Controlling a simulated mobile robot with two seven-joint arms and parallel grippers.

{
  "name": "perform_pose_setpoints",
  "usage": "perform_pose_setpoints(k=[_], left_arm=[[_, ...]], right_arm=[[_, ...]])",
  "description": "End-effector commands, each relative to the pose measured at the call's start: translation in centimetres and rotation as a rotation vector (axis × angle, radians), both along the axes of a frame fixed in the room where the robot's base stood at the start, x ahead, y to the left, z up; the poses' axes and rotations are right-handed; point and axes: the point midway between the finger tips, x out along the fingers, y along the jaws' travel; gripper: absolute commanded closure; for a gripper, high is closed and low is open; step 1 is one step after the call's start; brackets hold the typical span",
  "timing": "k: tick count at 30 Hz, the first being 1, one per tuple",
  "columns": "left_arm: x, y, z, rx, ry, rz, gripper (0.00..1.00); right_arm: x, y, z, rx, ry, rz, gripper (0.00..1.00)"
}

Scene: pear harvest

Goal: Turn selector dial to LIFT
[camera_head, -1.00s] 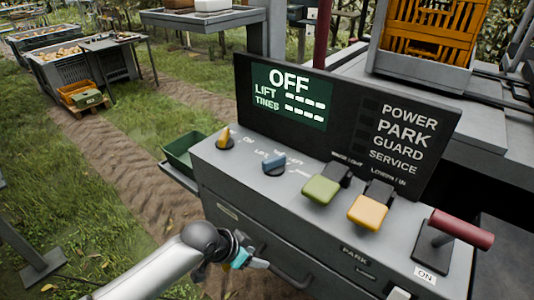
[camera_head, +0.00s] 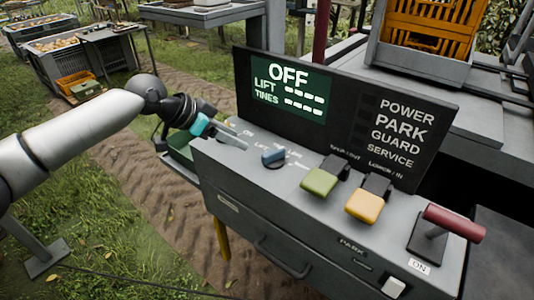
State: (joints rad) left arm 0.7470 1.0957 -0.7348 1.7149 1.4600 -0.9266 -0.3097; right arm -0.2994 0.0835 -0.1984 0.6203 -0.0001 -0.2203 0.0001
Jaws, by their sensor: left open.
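The blue selector dial (camera_head: 274,158) sits on the top of the grey control console (camera_head: 215,172), left of the green and yellow paddles. Small labels surround it, one of them reading LIFT at its left. My left gripper (camera_head: 238,138) is open and empty at the console's left end, its fingers pointing right toward the dial and apart from it. It covers the place of the yellow knob. The display (camera_head: 290,92) reads OFF, with dashes beside LIFT and TINES. My right gripper is not in view.
A green paddle (camera_head: 319,182), a yellow paddle (camera_head: 364,205) and a red-handled lever (camera_head: 455,222) stand right of the dial. The black panel (camera_head: 400,130) rises behind them. An orange crate (camera_head: 430,30) stands at the back right. Grass and a dirt track lie left.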

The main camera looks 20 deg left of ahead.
Motion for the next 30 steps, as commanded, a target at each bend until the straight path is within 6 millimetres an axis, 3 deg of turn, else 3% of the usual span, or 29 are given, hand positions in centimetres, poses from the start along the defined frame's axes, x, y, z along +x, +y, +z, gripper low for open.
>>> perform_pose_setpoints(k=[16, 30], left_arm=[[5.6, -4.8, -7.3, -0.001, 0.000, -0.001, 0.45], [7.1, -6.0, -9.2, 0.002, -0.001, -0.001, 0.45]], right_arm=[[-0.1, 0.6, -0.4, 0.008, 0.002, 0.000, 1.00], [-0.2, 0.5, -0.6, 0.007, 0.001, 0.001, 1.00]])
